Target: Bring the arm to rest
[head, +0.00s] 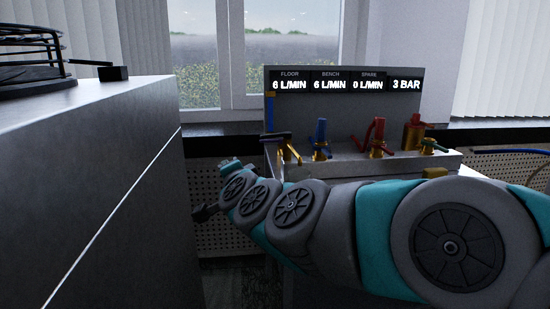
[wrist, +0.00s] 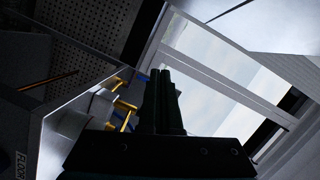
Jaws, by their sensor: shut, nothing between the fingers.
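My arm (head: 300,215), grey and teal, reaches in from the right edge of the head view, low in front of the valve bench. Its far end bends toward the left, beside the grey cabinet. My gripper (head: 205,213) shows there as a small dark shape. In the wrist view my gripper's dark fingers (wrist: 162,88) stand close together, shut with nothing between them. They point up toward the bright window (wrist: 215,75). No object is held.
A grey cabinet (head: 80,170) with a wire rack (head: 35,52) fills the left. The valve bench (head: 350,150) carries blue, red and green handled valves under a display reading 6, 6 and 0 L/MIN and 3 BAR. A perforated panel (head: 210,180) is behind the arm.

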